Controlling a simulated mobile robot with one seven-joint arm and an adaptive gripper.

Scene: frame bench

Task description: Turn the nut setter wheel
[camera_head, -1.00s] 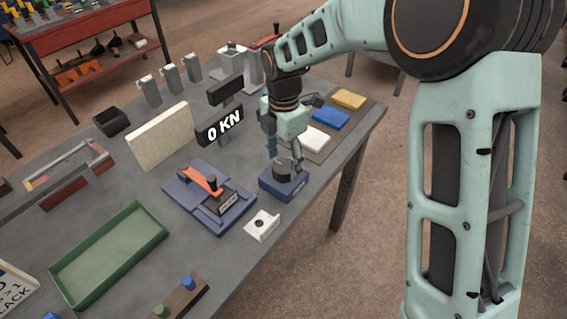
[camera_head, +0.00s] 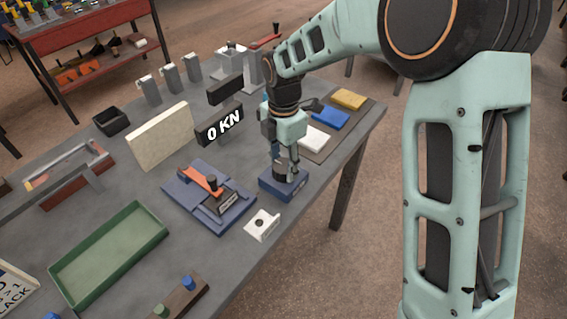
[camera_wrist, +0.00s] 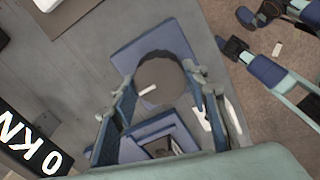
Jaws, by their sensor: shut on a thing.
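The nut setter wheel (camera_head: 281,171) is a dark round knob on a blue base block (camera_head: 291,190) near the front right edge of the bench. In the wrist view the wheel (camera_wrist: 163,84) is a dark disc with a short white mark, over the blue base (camera_wrist: 128,58). My gripper (camera_head: 285,163) points down at the wheel, with one finger on each side of it. It is shut on the wheel, and the fingers partly hide it in the head view. In the wrist view the fingers of my gripper (camera_wrist: 160,92) flank the disc.
A blue fixture (camera_head: 235,217) with an orange lever lies to the left. A white block (camera_head: 262,226) with a hole sits in front. White, blue and yellow pads (camera_head: 330,117) lie behind on the right. A 0 KN display (camera_head: 219,124) and cream panel (camera_head: 160,137) stand behind left.

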